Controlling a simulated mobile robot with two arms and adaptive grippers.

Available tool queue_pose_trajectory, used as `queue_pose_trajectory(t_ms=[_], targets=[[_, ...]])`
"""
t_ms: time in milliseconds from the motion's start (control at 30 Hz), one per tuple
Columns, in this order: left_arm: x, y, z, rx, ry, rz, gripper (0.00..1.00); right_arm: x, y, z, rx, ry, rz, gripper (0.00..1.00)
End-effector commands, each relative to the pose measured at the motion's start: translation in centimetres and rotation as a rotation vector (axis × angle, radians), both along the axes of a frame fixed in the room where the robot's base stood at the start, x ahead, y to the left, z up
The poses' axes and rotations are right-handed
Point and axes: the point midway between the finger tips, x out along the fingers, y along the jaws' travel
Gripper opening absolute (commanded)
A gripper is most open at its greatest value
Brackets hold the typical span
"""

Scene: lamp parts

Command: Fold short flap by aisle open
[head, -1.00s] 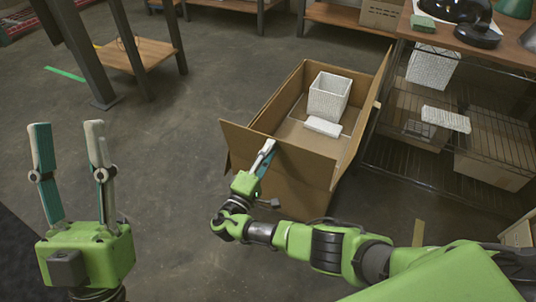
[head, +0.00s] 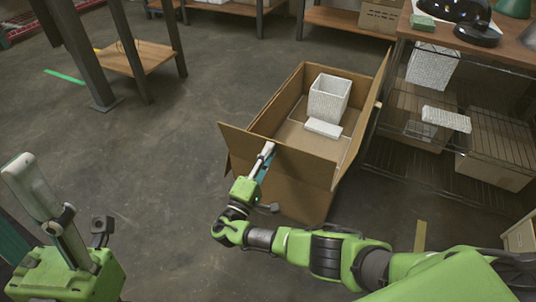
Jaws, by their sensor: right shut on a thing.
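An open brown cardboard box (head: 290,183) stands on the floor in the middle of the head view. A cardboard flap (head: 238,143) juts out to the left at its near left corner. My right gripper (head: 267,150) is shut on the cardboard at that corner, at the flap's edge; the fingers partly hide the pinched spot. A tall flap (head: 377,87) stands up along the box's right side. My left gripper (head: 28,222) is at the lower left, away from the box, with its fingers apart and partly cut off by the frame edge.
Inside the box are a white textured lampshade (head: 329,98) and a flat white block (head: 323,128). A wire shelf rack (head: 420,178) with boxes stands close on the right. A wooden-shelf table (head: 135,57) stands at the upper left. Floor left of the box is clear.

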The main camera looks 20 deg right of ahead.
Motion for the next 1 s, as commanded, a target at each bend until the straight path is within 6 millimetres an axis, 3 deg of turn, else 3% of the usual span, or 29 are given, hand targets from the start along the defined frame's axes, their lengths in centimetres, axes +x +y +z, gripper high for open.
queue_pose_trajectory(t_ms=[33, 67, 100, 500, 1000], targets=[[0.0, 0.0, 0.0, 0.000, 0.001, 0.000, 0.40, 0.1, 0.2, 0.0, 0.001, 0.000, 0.004, 0.31], [0.0, 0.0, 0.0, 0.000, 0.001, 0.000, 0.40, 0.1, 0.2, 0.0, 0.001, 0.000, 0.004, 0.39], [0.0, 0.0, 0.0, 0.000, 0.001, 0.000, 0.40, 0.1, 0.1, 0.0, 0.001, 0.001, 0.003, 0.40], [0.0, 0.0, 0.0, -0.001, -0.001, 0.001, 0.40, -0.4, 0.5, -0.2, 0.002, 0.001, 0.001, 0.40], [0.0, 0.0, 0.0, 0.000, 0.000, 0.000, 0.40, -6.8, 7.0, -2.5, 0.002, 0.003, 0.003, 0.40]])
